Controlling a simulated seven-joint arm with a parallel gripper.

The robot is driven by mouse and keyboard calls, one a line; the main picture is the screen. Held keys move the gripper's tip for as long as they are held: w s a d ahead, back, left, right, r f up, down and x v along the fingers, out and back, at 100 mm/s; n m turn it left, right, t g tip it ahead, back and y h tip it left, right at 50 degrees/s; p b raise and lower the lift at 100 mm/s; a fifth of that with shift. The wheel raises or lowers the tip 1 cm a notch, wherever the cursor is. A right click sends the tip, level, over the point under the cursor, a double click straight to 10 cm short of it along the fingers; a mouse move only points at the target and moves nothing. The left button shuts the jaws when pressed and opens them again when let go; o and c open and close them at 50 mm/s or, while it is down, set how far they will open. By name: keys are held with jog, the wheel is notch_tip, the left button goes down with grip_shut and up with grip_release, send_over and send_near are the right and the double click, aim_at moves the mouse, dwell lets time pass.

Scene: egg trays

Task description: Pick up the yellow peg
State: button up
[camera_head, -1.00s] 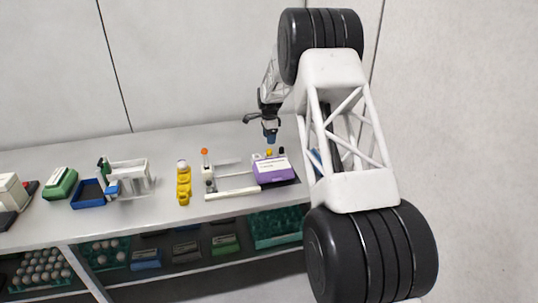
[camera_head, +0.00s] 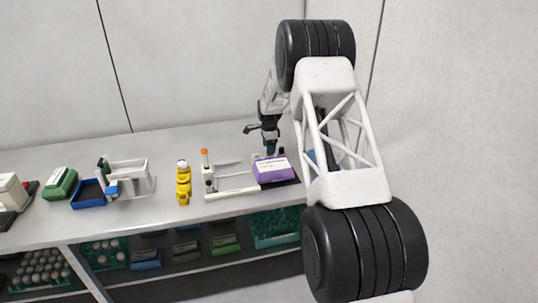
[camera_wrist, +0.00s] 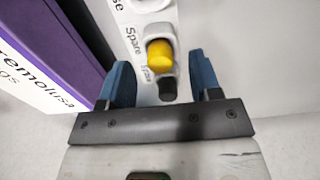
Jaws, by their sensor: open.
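The yellow peg (camera_wrist: 160,53) stands in a white strip (camera_wrist: 134,45) marked "Spare" in the wrist view. A dark peg (camera_wrist: 167,90) stands in the same strip, nearer the gripper's base. My gripper (camera_wrist: 163,77) is open, with one blue finger on each side of the strip. The yellow peg lies in line with the gap, around or just beyond the fingertips, and nothing is gripped. In the head view, my gripper (camera_head: 270,149) is low behind the purple box, and I cannot make out the yellow peg there.
The purple box (camera_head: 272,170) stands close to the gripper; its dark side (camera_wrist: 62,45) is left of the left finger. A white frame, a yellow stack (camera_head: 183,184) and a blue tray (camera_head: 88,196) are further left on the shelf. The surface right of the strip looks clear.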

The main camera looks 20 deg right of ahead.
jog(key=shift+f, duration=0.8)
jog(key=c, duration=1)
notch_tip(320, 180, up, 10)
jog(key=shift+a, duration=0.1)
dwell(0.6)
jog(key=a+f, duration=0.4)
jog(key=a, duration=0.2)
